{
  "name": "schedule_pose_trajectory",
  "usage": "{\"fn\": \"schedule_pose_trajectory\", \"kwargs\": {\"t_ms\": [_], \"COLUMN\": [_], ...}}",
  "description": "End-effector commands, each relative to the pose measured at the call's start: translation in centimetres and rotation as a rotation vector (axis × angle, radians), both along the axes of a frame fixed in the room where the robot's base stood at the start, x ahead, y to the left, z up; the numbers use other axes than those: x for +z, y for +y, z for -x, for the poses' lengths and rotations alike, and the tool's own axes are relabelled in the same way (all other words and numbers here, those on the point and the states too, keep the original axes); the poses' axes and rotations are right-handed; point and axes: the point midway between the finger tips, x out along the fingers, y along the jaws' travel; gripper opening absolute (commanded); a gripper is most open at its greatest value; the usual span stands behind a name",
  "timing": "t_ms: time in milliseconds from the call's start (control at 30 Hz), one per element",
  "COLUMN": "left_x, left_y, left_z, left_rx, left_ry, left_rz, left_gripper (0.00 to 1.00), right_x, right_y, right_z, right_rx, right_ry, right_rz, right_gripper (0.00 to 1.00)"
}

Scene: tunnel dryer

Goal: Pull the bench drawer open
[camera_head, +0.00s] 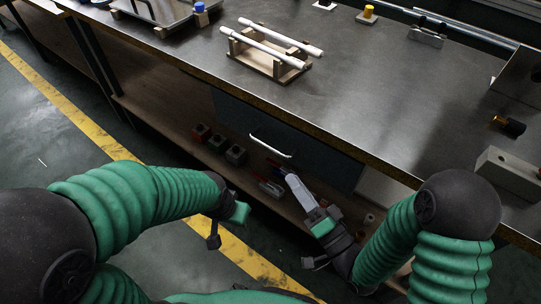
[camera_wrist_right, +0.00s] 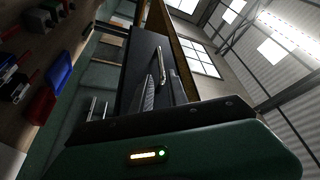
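The bench drawer has a dark blue-grey front (camera_head: 240,112) under the bench top's front edge and looks closed. Its pale bar handle (camera_head: 272,147) shows in the head view; in the wrist view the drawer front (camera_wrist_right: 137,55) and handle (camera_wrist_right: 164,60) are ahead of the gripper. My right gripper (camera_head: 290,177) points up toward the handle, just below its right end and seemingly apart from it.
The bench top (camera_head: 380,110) overhangs the drawer. A wooden rack with white rods (camera_head: 270,45) stands on it. Small bins (camera_head: 236,154) sit on the lower shelf near my right gripper. Open floor with a yellow stripe (camera_head: 85,118) lies at left.

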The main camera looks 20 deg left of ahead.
Motion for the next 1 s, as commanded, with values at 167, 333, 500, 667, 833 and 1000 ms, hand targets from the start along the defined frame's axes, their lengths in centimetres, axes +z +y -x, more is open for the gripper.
{"fn": "schedule_pose_trajectory", "kwargs": {"t_ms": [167,333,500,667,833,1000], "left_x": [-1.1,-1.8,-2.2,-2.2,-2.2,-2.2], "left_y": [0.0,0.0,0.0,0.0,0.0,0.0], "left_z": [0.0,0.0,0.0,0.0,0.0,0.0], "left_rx": [0.0,0.0,0.0,0.0,0.0,0.0], "left_ry": [-0.001,-0.001,0.0,0.0,0.0,0.0], "left_rz": [0.0,0.0,0.0,0.0,0.0,0.0], "left_gripper": [0.36,0.36,0.36,0.36,0.36,0.36], "right_x": [0.9,1.7,2.3,2.5,2.4,2.4], "right_y": [3.5,6.5,8.3,8.7,8.6,8.6], "right_z": [-2.8,-5.3,-6.9,-7.3,-7.3,-7.3], "right_rx": [0.003,0.001,-0.001,-0.002,-0.002,-0.002], "right_ry": [-0.005,-0.003,-0.002,0.0,0.001,0.001], "right_rz": [-0.002,-0.002,0.0,0.0,0.001,0.001], "right_gripper": [0.2,0.2,0.2,0.2,0.18,0.0]}}
